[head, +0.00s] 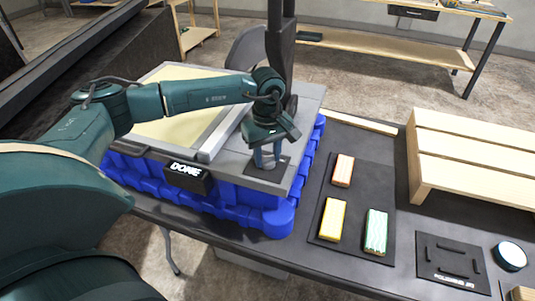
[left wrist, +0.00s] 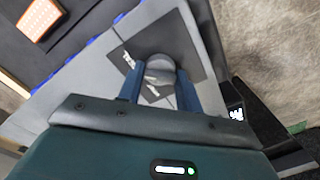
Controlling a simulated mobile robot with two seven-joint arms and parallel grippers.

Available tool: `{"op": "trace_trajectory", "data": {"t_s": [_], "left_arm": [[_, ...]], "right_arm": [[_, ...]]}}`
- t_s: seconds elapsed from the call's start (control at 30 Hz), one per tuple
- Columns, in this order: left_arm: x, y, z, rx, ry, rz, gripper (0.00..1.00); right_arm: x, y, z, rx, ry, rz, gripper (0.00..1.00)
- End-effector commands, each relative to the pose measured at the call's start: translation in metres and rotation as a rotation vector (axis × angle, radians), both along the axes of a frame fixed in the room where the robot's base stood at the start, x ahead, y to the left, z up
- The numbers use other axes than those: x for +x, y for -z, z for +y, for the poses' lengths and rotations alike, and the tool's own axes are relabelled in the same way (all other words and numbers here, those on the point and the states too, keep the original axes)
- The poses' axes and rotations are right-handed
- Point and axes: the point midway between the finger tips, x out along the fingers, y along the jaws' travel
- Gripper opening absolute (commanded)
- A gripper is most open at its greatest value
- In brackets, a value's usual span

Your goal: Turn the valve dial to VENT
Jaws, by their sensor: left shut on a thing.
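The valve dial is a round grey knob (left wrist: 160,70) on a dark square plate (left wrist: 182,45) in the left wrist view. White marks show on the plate and near the knob, but I cannot read them or tell where the dial points. My left gripper (left wrist: 160,88) is shut on the knob, one blue finger on each side. In the head view, my left gripper (head: 266,160) points down at the right front of the grey console top (head: 307,110). There, the gripper mostly hides the dial; its dark plate (head: 270,174) shows around the fingers. My right gripper is not in view.
The console has a blue base (head: 262,218) and a black DONE sign (head: 187,174) at its front. Right of it, a dark mat (head: 320,228) holds an orange block (head: 343,170), a yellow block (head: 332,219) and a green striped block (head: 376,231). A wooden slatted rack (head: 475,145) stands beyond.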

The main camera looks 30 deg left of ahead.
Motion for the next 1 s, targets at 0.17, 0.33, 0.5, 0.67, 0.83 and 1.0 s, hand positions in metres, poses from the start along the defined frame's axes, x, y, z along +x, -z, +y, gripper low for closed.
{"op": "trace_trajectory", "data": {"t_s": [0.17,0.33,0.5,0.67,0.83,1.0], "left_arm": [[0.000,0.001,0.000,-0.001,-0.062,-0.002,0.12],[0.000,0.001,0.000,-0.001,-0.176,-0.002,0.12],[0.000,0.002,0.000,-0.001,-0.330,-0.003,0.12],[0.000,0.001,0.000,0.000,-0.483,-0.002,0.12],[0.000,0.001,0.000,-0.001,-0.644,-0.002,0.12],[0.001,0.001,0.000,-0.001,-0.805,-0.003,0.12]], "right_arm": [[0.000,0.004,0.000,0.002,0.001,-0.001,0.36],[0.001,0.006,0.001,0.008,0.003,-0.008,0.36],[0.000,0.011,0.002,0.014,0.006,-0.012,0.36],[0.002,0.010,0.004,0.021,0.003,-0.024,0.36],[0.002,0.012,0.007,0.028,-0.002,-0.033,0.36],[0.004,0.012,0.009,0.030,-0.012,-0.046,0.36]]}}
